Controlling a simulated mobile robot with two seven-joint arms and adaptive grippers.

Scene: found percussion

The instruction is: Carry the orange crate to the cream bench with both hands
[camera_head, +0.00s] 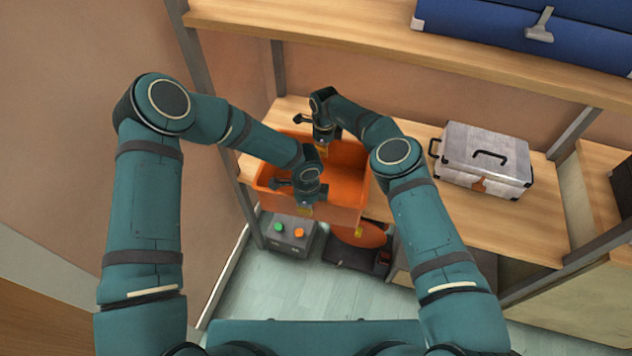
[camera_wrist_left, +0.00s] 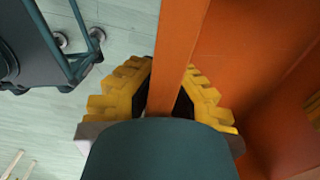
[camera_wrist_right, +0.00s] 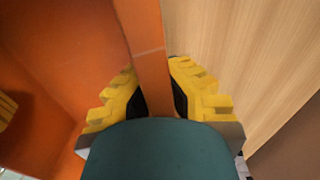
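The orange crate (camera_head: 350,185) is at the left end of the wooden shelf, its near side at or past the shelf's front edge. My left gripper (camera_head: 306,208) is at its near wall, and my right gripper (camera_head: 322,148) is at its far wall. In the left wrist view, yellow fingers close on both sides of the crate's wall (camera_wrist_left: 172,55). In the right wrist view, the fingers likewise pinch the opposite wall (camera_wrist_right: 148,50). The crate's left part and its underside are partly hidden by my arms. A cream-sided unit (camera_head: 590,285) with a wooden top, possibly the bench, stands at the right.
A silver case (camera_head: 480,160) sits on the same wooden shelf (camera_head: 415,135), right of the crate. A blue case (camera_head: 530,30) lies on the shelf above. A grey box with green and orange buttons (camera_head: 290,235) is below the crate. Metal uprights (camera_head: 215,110) flank the shelves.

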